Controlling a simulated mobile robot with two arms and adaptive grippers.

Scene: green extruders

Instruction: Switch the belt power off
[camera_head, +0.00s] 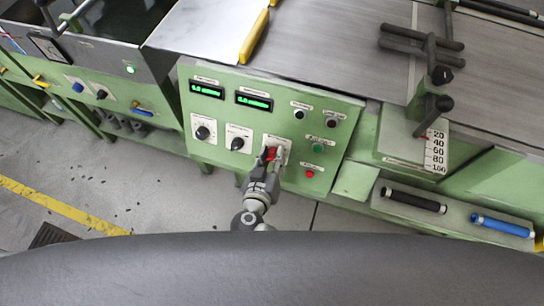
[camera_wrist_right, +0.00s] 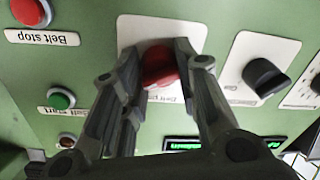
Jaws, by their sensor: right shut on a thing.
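The green control panel (camera_head: 225,160) stands in the middle of the head view. Its red rotary knob (camera_head: 271,153) sits on a white plate at the panel's lower middle. In the right wrist view, which shows the panel upside down, the red knob (camera_wrist_right: 158,65) has a partly hidden label beginning "Belt p". My right gripper (camera_head: 268,158) is shut on the knob, with one finger on each side in the wrist view (camera_wrist_right: 157,58). The fingers hide part of the plate and label, and I cannot read the knob's setting. My left gripper is not in view.
Two black knobs (camera_head: 203,132) and (camera_head: 237,143) sit left of the red one. A red belt stop button (camera_wrist_right: 31,12) and a green belt start button (camera_wrist_right: 61,98) are close beside the gripper. Two lit displays (camera_head: 206,90) and (camera_head: 254,101) are above. Open floor lies left.

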